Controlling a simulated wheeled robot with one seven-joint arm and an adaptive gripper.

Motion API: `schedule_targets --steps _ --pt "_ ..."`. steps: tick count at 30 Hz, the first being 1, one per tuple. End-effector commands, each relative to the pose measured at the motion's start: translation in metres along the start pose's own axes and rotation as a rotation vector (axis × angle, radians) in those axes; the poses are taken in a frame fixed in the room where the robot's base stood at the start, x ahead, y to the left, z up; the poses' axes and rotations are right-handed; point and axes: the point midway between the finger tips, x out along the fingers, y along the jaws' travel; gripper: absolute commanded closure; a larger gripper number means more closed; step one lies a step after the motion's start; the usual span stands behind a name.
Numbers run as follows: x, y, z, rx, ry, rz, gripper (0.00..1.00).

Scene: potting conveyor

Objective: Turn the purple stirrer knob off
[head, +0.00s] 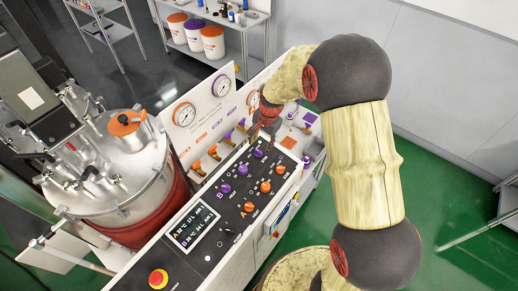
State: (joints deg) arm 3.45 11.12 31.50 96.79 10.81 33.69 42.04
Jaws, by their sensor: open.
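A black control panel (211,249) runs along the console and carries a row of purple knobs and a row of orange knobs. The purple knobs are a near one (226,188), a middle one (242,170) and a far one (257,154). Their labels are too small to read, so I cannot tell which is the stirrer knob or how each is set. My gripper (263,139) is open, pointing down over the far end of the panel, close to the far purple knob. I cannot tell whether it touches it. The gripper partly hides the panel's far end.
Orange-handled (198,168) and purple-handled valves and gauges (184,114) line the upright board behind the panel. A red emergency button (158,279) sits at the near end. A steel tank (120,170) stands left. Buckets (195,36) stand on a shelf behind. Green floor is clear at right.

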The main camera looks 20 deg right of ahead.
Motion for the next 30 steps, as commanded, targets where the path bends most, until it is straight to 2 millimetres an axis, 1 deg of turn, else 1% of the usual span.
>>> schedule_targets --steps 1,6,12,21,30 --pt "0.009 0.001 0.001 0.0 -0.003 0.004 0.55" --pt "0.033 0.0 0.001 -0.001 -0.002 0.002 0.55" --pt "0.051 0.001 0.001 -0.002 -0.001 0.002 0.55" --pt "0.053 0.001 0.001 -0.002 0.0 0.001 0.55" --pt "0.053 0.001 0.0 -0.002 0.0 0.001 0.72"
